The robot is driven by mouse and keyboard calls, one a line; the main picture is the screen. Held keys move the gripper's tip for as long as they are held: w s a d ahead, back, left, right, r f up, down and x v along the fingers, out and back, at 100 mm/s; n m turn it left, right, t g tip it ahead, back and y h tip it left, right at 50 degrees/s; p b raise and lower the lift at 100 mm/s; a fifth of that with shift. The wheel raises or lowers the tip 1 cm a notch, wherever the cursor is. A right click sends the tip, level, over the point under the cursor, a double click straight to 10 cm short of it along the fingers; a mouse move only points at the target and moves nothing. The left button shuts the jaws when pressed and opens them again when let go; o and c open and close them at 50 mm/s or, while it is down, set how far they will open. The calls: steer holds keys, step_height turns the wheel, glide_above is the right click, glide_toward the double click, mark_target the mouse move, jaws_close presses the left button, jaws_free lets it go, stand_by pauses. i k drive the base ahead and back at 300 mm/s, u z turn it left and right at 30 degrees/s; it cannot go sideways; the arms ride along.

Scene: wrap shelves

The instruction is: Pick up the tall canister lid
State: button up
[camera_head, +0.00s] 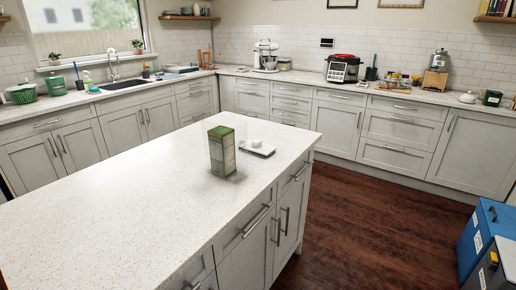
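I cannot tell for certain which thing is the tall canister, and no loose lid shows clearly. A green canister (56,86) stands on the left counter near the window; its top looks covered by a lid, but it is small. A dark green canister (492,99) stands at the far right of the back counter. A tall green rectangular tin (222,151) stands upright on the island; whether its top is a separate lid is unclear. My gripper is not in view.
The pale island (110,215) has wide bare space left of the tin. Dark wood floor (360,220) is open right of the island. Blue bins (480,240) stand at the right edge.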

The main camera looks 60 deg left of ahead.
mark_target(266, 150)
steer(key=u, duration=0.3)
steer(key=i, duration=1.7)
steer(key=u, duration=1.3)
steer(key=i, duration=1.15)
steer(key=u, duration=1.45)
steer(key=i, duration=0.3)
steer(key=u, duration=0.1)
